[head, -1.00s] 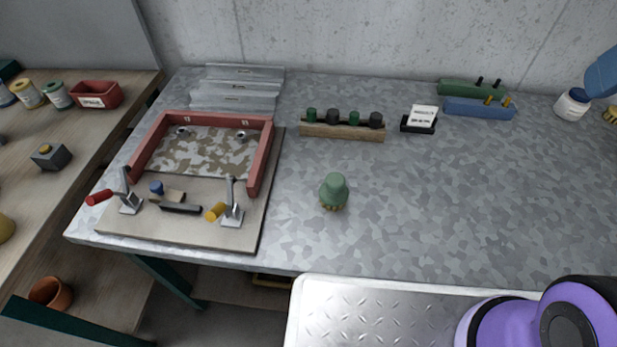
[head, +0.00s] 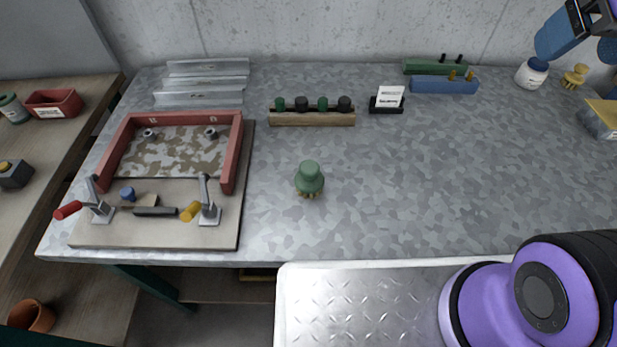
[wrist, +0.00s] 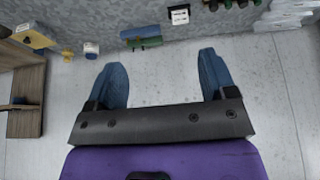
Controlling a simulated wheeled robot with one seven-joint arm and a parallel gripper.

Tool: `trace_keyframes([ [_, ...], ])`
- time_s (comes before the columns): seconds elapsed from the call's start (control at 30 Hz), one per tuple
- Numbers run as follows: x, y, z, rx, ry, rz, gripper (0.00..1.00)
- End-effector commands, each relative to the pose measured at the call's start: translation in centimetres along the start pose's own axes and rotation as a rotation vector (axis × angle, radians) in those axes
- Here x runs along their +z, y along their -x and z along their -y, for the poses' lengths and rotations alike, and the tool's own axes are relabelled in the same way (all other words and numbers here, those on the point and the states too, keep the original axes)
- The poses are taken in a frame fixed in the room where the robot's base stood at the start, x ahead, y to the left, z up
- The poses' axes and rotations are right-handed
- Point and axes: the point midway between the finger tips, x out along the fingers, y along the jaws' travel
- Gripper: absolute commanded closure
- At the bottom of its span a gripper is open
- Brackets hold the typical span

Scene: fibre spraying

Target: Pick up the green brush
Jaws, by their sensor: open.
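The green brush (head: 309,178) stands on the grey mottled table (head: 430,190), near its middle, with yellowish bristles showing at its base. My gripper (head: 577,40) is at the upper right of the head view, high and far to the right of the brush, partly cut off by the frame edge. In the wrist view my gripper (wrist: 165,85) shows two blue fingers spread wide with nothing between them. The green brush cannot be made out in the wrist view.
A red-walled fixture with clamps (head: 172,180) stands left of the brush. A wooden holder (head: 312,117) with green and dark pegs is behind it. A white jar (head: 532,73) and yellow brush (head: 575,76) are far right. Table around the green brush is clear.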

Motion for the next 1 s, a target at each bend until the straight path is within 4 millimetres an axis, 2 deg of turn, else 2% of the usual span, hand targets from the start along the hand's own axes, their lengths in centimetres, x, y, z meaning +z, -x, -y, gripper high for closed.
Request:
trace_keyframes([
  [0.27, -4.0, -4.3, 4.1, -0.039, 0.123, 0.096, 0.23],
  [0.5, -6.4, -9.1, 9.1, -0.069, 0.242, 0.176, 0.23],
  [0.77, -6.9, -14.9, 15.7, -0.099, 0.374, 0.263, 0.23],
  [1.0, -5.1, -20.5, 22.4, -0.123, 0.499, 0.342, 0.23],
])
